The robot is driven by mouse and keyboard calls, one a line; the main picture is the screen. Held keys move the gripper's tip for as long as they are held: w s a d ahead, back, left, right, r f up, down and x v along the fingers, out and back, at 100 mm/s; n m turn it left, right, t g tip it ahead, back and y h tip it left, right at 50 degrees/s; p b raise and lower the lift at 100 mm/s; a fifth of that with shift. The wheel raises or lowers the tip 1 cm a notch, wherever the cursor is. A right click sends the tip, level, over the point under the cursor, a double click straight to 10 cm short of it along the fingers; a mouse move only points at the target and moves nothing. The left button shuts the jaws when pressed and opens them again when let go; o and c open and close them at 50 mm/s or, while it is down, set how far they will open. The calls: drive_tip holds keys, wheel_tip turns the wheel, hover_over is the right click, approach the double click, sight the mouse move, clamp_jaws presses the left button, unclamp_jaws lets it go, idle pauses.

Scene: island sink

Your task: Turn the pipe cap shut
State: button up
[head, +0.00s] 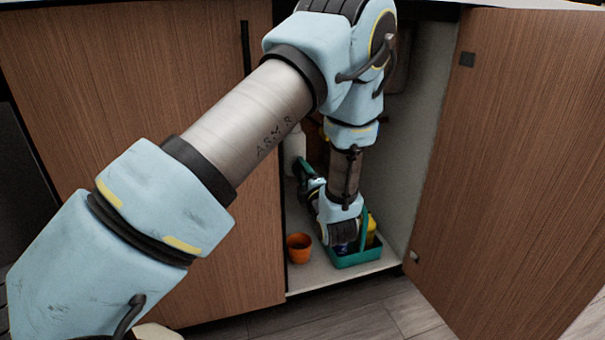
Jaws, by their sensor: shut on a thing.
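My arm reaches through the open cabinet front and bends down inside, then turns back up to the left. My gripper (307,180) is at the left of the opening, small and partly covered by my own wrist. It looks shut on the pipe cap, but the cap is not clearly visible and its turned position cannot be told. Most of the pipework is behind my arm.
An orange pot (299,247) stands on the cabinet floor below my gripper. A teal caddy (357,259) holding a yellow item (371,229) stands to its right, close to my wrist. A white bottle (292,150) stands behind. The open door (510,160) bounds the right.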

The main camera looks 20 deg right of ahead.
drive_tip(key=c, duration=0.6)
drive_tip(key=m+p, duration=0.2)
drive_tip(key=m, duration=0.2)
drive_tip(key=shift+m, duration=0.4)
drive_tip(key=m+p, duration=0.2)
drive_tip(key=m, duration=0.2)
drive_tip(key=shift+r+m, duration=0.1)
drive_tip(key=shift+m, duration=0.2)
drive_tip(key=m+p, duration=0.2)
drive_tip(key=m, duration=0.2)
drive_tip(key=shift+m+p, duration=1.2)
drive_tip(key=shift+m, duration=1)
drive_tip(key=shift+s+f, duration=0.1)
drive_tip(key=shift+f, duration=0.1)
